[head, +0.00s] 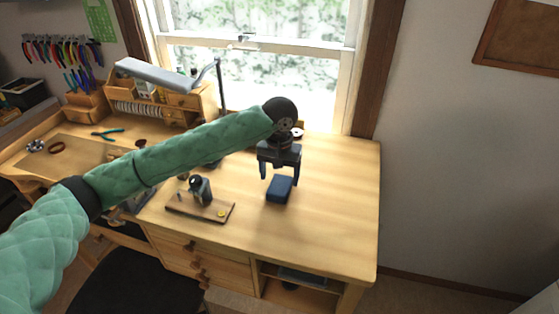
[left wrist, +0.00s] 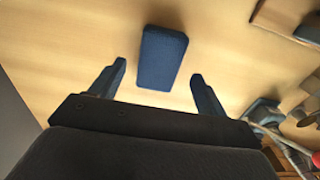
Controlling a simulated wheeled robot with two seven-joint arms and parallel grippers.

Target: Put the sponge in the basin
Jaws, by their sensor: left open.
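A blue block-shaped sponge (head: 279,189) lies on the wooden desk, right of its middle. It also shows in the left wrist view (left wrist: 161,58), just beyond the fingertips. My left gripper (head: 280,177) is above the sponge, pointing down, with its fingers apart. In the left wrist view the open fingers (left wrist: 158,70) are to either side of the sponge's near end, with nothing held between them. I cannot make out a basin for certain in either view. My right gripper is in neither view.
A wooden board (head: 200,207) with a dark tool on it lies left of the sponge. A desk lamp (head: 160,75), an organizer and pliers stand at the back left. The desk's right side (head: 345,200) is clear, with a window behind.

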